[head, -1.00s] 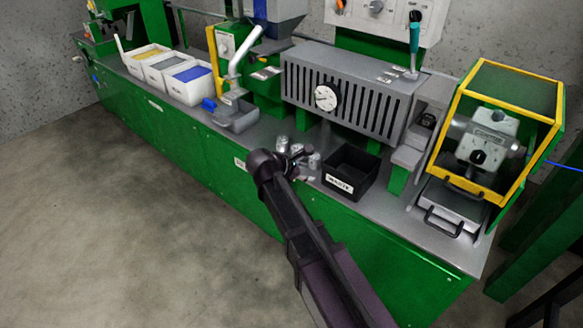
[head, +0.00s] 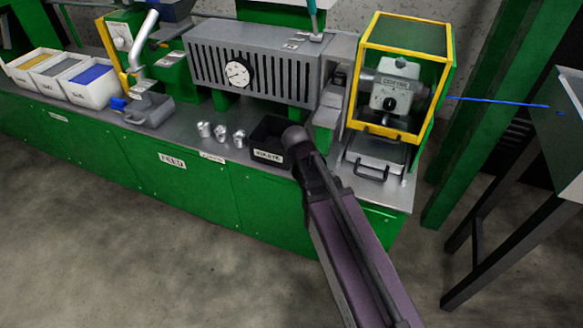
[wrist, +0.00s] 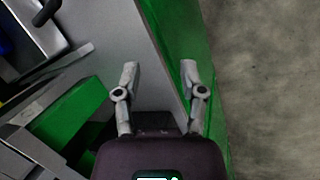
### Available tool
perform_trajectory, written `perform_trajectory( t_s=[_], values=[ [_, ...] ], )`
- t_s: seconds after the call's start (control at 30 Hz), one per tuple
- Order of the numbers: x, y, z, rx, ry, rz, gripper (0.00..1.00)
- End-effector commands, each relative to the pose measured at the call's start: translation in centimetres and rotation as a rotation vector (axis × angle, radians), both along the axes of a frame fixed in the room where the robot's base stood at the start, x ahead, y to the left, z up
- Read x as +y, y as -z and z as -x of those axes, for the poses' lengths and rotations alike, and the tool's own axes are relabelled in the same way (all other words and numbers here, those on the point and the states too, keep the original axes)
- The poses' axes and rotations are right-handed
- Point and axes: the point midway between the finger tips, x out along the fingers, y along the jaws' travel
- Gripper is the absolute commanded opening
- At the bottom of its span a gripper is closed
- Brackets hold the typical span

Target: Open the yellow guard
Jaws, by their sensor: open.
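The yellow guard (head: 449,58) is a yellow-framed box with dark mesh panels at the right end of the green machine bench. It encloses a grey machine head with a dial (head: 393,90). My arm reaches up in the head view to in front of the black bin, left of the guard, and hides my gripper there. In the wrist view my gripper (wrist: 160,68) is open and empty, its two fingers apart above the bench edge.
A grey drawer with a black handle (head: 371,172) lies below the guard. The black bin (head: 262,155) and several metal cups (head: 221,133) stand to the left. A blue cable (head: 500,102) runs right from the guard towards a dark-legged stand (head: 570,205). The floor in front is clear.

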Motion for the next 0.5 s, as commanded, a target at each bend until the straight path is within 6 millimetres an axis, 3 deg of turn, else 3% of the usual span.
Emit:
perform_trajectory(
  t_s=[0.03, 0.27, 0.5],
  values=[
    [-1.4, 0.4, 0.9, -0.001, 0.071, -0.035, 0.53],
    [-5.4, 2.7, 3.5, -0.002, 0.387, -0.19, 0.53],
    [-8.0, 7.6, 5.7, 0.004, 0.647, -0.31, 0.53]
  ],
)
